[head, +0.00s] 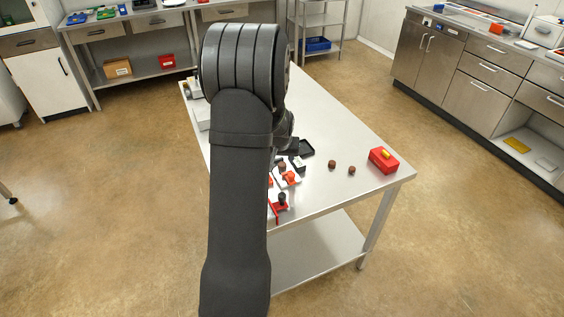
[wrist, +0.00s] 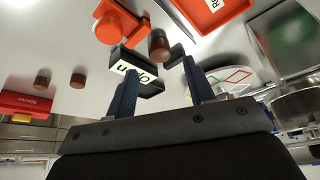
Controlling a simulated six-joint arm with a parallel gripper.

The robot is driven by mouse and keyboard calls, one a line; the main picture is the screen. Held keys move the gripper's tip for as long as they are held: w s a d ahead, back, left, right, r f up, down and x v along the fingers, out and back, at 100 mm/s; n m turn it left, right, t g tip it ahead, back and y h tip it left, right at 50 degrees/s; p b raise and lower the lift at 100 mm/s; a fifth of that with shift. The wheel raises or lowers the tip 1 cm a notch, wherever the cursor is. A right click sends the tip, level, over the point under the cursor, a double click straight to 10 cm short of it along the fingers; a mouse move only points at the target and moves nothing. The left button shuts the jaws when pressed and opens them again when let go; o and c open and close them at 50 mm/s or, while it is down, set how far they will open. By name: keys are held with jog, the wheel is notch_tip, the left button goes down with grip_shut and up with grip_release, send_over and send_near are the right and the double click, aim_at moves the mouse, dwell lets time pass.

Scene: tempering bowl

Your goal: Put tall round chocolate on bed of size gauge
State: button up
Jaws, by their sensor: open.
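A brown round chocolate (wrist: 158,45) taller than wide stands just beyond my open fingertips in the wrist view; it looks like the tall one. It also shows as a small brown shape (head: 282,167) beside my arm in the head view. My gripper (wrist: 159,66) is open and empty, its fingers spread on either side of the line to that chocolate. My arm hides much of the table.
Two more brown chocolates (head: 332,164) (head: 351,170) stand apart to the right. A red box (head: 383,160) is near the table's right corner. A black tray (head: 303,148) and a black block with a white label (wrist: 128,66) are close to my gripper.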

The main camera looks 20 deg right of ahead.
aim_at(282, 165)
jog(key=v, duration=0.7)
jog(key=shift+s+r, duration=0.2)
jog(key=shift+r, duration=0.15)
jog(key=x, duration=1.2)
jog(key=shift+w+f, duration=0.1)
jog(key=shift+f, duration=0.2)
notch_tip(282, 165, up, 2)
jog(key=shift+r, duration=0.35)
